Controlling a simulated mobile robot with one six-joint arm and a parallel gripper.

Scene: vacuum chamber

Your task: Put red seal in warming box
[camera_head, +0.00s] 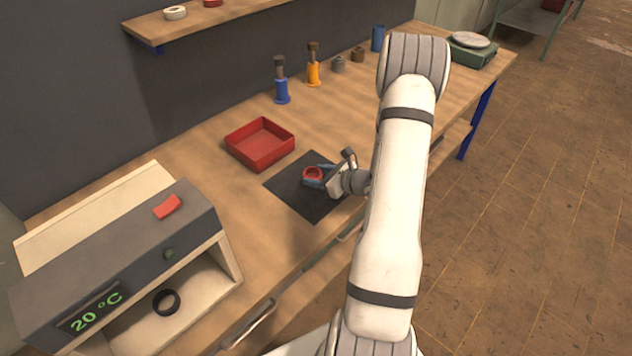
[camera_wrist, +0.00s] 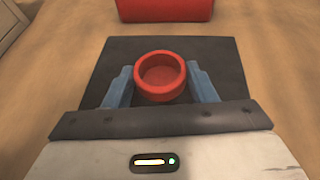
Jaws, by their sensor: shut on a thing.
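The red seal (camera_wrist: 160,78) is a short red ring, held between the two blue fingers of my gripper (camera_wrist: 161,84) in the wrist view. In the head view my gripper (camera_head: 318,180) is shut on the red seal (camera_head: 313,174), over or on the dark mat (camera_head: 317,205). I cannot tell whether the seal touches the mat. The warming box (camera_head: 130,262) stands at the lower left, with an open front, a display reading 20 °C and a red piece on top. A black ring (camera_head: 166,302) lies inside it.
A red tray (camera_head: 260,144) sits just behind the mat. A blue bottle (camera_head: 281,85), an orange bottle (camera_head: 313,68) and small grey parts stand at the back. A shelf (camera_head: 200,22) holds a white ring and a red ring. The bench between mat and box is clear.

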